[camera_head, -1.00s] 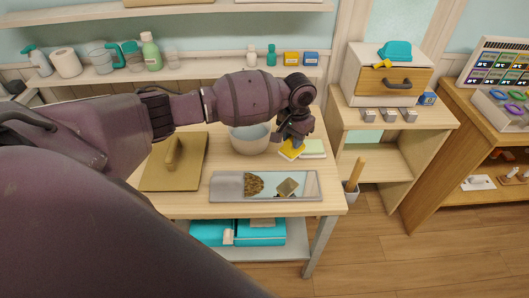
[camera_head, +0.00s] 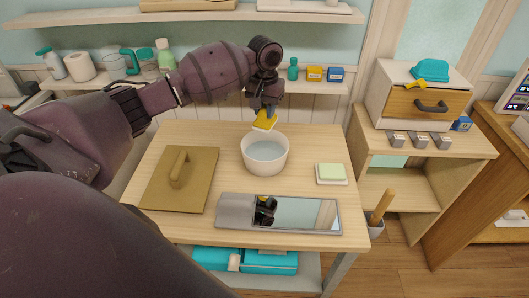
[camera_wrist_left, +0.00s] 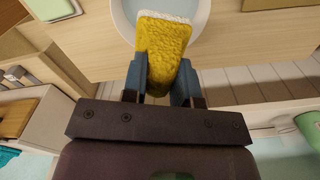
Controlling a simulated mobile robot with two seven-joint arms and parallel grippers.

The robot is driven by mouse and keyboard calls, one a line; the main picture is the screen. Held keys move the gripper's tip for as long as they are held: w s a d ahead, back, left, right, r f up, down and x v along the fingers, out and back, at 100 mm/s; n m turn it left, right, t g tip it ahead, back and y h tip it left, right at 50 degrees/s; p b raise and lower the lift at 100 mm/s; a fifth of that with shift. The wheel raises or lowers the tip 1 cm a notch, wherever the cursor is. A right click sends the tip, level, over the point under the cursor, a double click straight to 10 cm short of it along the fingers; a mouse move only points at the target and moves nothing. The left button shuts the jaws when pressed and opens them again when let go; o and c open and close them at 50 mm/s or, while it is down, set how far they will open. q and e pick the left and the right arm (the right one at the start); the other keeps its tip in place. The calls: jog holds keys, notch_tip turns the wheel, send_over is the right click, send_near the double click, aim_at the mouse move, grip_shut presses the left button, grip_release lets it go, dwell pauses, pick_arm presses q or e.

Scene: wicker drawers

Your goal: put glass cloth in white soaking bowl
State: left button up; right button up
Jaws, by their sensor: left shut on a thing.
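The white soaking bowl (camera_head: 266,168) stands on the wooden table and holds pale liquid. My left gripper (camera_head: 266,109) is shut on a yellow cloth (camera_head: 264,121) with a white edge, apparently the glass cloth. The cloth is raised near the bowl's far rim and hangs tilted; the head view does not show clearly whether it is over the opening. In the left wrist view the yellow cloth (camera_wrist_left: 165,45) sits between the fingers, and its white end overlaps the bowl's interior (camera_wrist_left: 200,12). My right gripper is not in view.
A green-topped pad (camera_head: 331,172) lies right of the bowl. A mirror panel (camera_head: 300,214) lies in front and a brown board with a handle (camera_head: 180,180) lies left. A shelf (camera_head: 315,87) with bottles and small boxes runs behind the table.

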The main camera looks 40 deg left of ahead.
pick_arm(q)
notch_tip(320, 180, down, 16)
jog(key=b, duration=0.2)
jog(key=shift+a+b, duration=0.1)
jog(key=shift+b, duration=0.2)
jog(key=shift+w+r, duration=0.1)
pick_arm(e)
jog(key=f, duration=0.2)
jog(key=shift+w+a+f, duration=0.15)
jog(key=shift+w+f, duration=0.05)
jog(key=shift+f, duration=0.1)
pick_arm(q)
jog(key=shift+f, duration=0.2)
jog(key=o, duration=0.9)
